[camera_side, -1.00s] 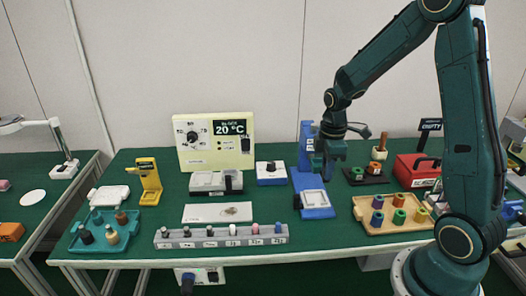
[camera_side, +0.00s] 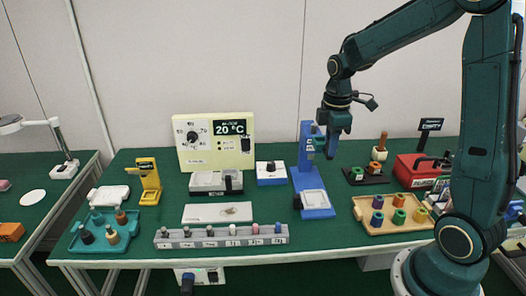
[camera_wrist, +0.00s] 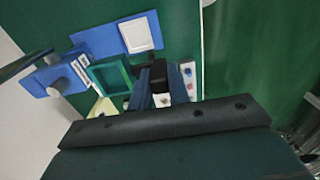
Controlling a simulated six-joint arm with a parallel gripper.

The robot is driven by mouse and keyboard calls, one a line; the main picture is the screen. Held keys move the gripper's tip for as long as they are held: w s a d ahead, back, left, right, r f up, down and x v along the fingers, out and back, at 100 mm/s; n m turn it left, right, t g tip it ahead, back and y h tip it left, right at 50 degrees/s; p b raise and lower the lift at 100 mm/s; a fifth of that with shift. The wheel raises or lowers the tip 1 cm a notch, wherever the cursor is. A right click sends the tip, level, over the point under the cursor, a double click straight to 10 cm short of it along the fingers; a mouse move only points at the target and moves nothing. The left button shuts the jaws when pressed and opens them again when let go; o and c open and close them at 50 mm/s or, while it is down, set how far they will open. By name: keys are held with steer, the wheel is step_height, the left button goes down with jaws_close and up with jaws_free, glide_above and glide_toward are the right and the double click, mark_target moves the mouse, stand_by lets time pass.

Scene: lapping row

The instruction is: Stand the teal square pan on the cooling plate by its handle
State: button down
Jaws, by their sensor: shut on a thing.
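The teal square pan (camera_wrist: 108,76) hangs from my gripper, left of the fingers in the wrist view. My gripper (camera_wrist: 158,78) is shut on its black handle (camera_wrist: 157,74). In the side view my gripper (camera_side: 333,150) is above the table, beside a blue column, and the pan (camera_side: 318,142) shows as a small teal patch, partly hidden. A white flat slab (camera_side: 200,213) lies before the 20 °C box (camera_side: 216,142). A white square plate (camera_side: 315,199) sits on a blue base. I cannot tell for sure which is the cooling plate.
The blue column (camera_side: 305,145) rises close left of my gripper. A wooden tray of colored rings (camera_side: 391,213), a red box (camera_side: 412,170) and a dark ring stand (camera_side: 365,176) are to the right. A grey rack (camera_side: 221,236) runs along the front.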

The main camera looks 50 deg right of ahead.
step_height(320, 180, up, 5)
steer(key=shift+r, duration=0.15)
steer(key=w+a+r+m, duration=0.1)
steer(key=w+a+m, duration=0.15)
steer(key=w, duration=0.45)
steer(key=w+a+r+m, duration=0.1)
steer(key=w+a+m, duration=0.1)
steer(key=w+m, duration=0.35)
steer(key=w+a+f+m, duration=0.2)
steer(key=w+a+m, duration=0.8)
steer(key=w+a, duration=0.6)
step_height(320, 180, down, 20)
steer(key=s, duration=0.1)
steer(key=shift+a+r, duration=0.15)
steer(key=shift+a, duration=0.1)
steer(key=shift+f, duration=2.85)
steer(key=shift+f, duration=0.6)
